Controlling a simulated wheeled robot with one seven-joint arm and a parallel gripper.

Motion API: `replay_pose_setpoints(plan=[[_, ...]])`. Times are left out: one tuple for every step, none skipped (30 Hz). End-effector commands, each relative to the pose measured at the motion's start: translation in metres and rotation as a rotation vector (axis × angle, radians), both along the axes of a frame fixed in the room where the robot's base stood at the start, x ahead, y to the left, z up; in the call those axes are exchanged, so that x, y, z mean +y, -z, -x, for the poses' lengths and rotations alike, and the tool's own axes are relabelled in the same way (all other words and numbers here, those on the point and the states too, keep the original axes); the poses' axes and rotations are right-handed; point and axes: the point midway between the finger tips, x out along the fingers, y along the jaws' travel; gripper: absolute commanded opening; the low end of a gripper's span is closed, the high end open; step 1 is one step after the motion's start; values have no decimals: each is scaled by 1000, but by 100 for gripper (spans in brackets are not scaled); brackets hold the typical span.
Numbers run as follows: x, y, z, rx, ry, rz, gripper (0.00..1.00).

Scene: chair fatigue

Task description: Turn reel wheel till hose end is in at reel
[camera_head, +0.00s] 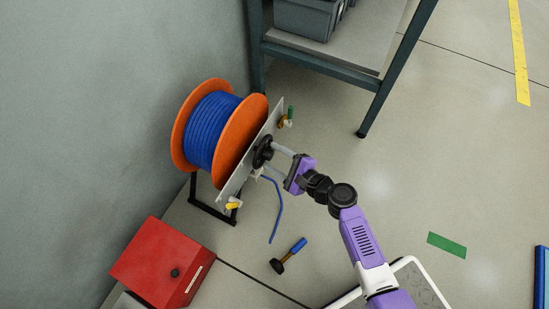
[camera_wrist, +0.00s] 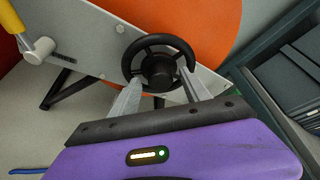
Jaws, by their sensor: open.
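The reel has orange flanges (camera_head: 180,140) and is wound with blue hose (camera_head: 208,132). A grey plate (camera_head: 236,186) stands on its right side and carries the black spoked reel wheel (camera_head: 263,152). The wheel also shows at the top centre of the wrist view (camera_wrist: 160,42). A loose length of blue hose (camera_head: 280,208) hangs out beside the plate, its end low near the floor. My gripper (camera_head: 267,159) is open at the wheel. In the wrist view its fingertips (camera_wrist: 160,84) reach the lower left and lower right rim; I cannot tell whether they touch.
A red box (camera_head: 164,262) stands lower left. A blue-handled hammer (camera_head: 288,256) lies on the floor. A dark shelf rack (camera_head: 325,64) stands behind. Floor to the right is mostly free.

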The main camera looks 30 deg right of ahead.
Motion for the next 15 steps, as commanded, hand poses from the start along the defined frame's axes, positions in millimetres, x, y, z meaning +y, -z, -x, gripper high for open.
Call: replay_pose_setpoints(plan=[[0, 1, -1, 0, 0, 0, 55], [0, 0, -1, 0, 0, 0, 55], [0, 0, -1, 0, 0, 0, 55], [0, 0, -1, 0, 0, 0, 55], [0, 0, -1, 0, 0, 0, 55], [0, 0, -1, 0, 0, 0, 55], [0, 0, -1, 0, 0, 0, 55], [0, 0, -1, 0, 0, 0, 51], [0, 0, -1, 0, 0, 0, 43], [0, 0, -1, 0, 0, 0, 37], [0, 0, -1, 0, 0, 0, 32], [0, 0, -1, 0, 0, 0, 24], [0, 0, -1, 0, 0, 0, 18], [0, 0, -1, 0, 0, 0, 12], [0, 0, -1, 0, 0, 0, 4]])
